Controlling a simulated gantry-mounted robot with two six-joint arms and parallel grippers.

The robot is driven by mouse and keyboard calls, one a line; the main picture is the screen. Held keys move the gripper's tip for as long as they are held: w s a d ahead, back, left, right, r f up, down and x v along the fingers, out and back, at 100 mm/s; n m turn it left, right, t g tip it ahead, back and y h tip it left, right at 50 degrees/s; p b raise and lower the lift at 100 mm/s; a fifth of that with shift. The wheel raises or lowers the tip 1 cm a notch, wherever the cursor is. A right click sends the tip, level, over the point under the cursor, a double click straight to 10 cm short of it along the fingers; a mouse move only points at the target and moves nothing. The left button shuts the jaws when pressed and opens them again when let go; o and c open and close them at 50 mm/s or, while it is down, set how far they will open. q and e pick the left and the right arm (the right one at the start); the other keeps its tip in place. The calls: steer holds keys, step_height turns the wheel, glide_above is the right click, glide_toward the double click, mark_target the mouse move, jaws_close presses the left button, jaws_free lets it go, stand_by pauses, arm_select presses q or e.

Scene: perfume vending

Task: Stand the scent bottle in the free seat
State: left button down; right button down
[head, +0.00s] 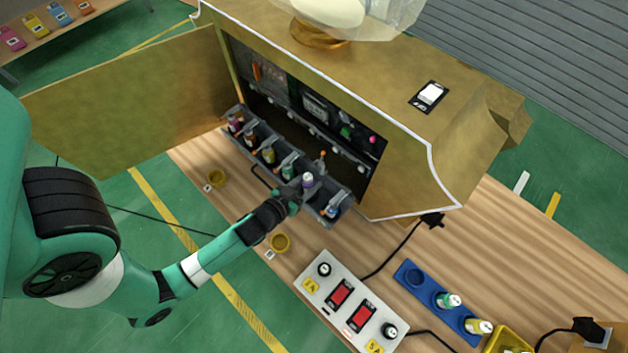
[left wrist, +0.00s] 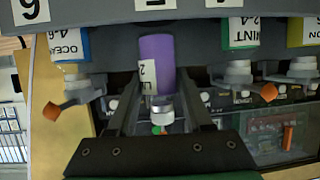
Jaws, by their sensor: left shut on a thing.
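My left gripper (head: 300,188) is shut on a purple scent bottle with a white label and cap; the bottle (head: 308,181) shows over the grey rack (head: 250,134) in the vending machine's open front. In the left wrist view the gripper's fingers (left wrist: 157,112) flank the bottle (left wrist: 156,50), whose purple end shows whole in front of the rack wall. It lies between the blue OCEAN bottle (left wrist: 70,42) and the green MINT bottle (left wrist: 238,38). I cannot tell whether it touches the rack. My right gripper is not in view.
Several other bottles stand in the rack, with small orange-tipped taps by them. A blue holder (head: 405,273) with two bottles and an empty round hole sits at lower right. A switch box (head: 350,300), cables and small yellow cups (head: 279,242) are on the wooden table.

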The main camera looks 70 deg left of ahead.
mark_target(304, 192)
arm_select(q)
steer(key=shift+f, duration=0.1)
steer(key=f+b, duration=0.3)
steer(key=f, duration=0.1)
steer(key=shift+w+a+b, duration=0.2)
steer(key=shift+w+b, duration=0.15)
steer(key=shift+s+d, duration=0.1)
steer(key=shift+s, duration=0.05)
steer(key=shift+r, duration=0.15)
steer(key=shift+c, duration=1.5)
jaws_free()
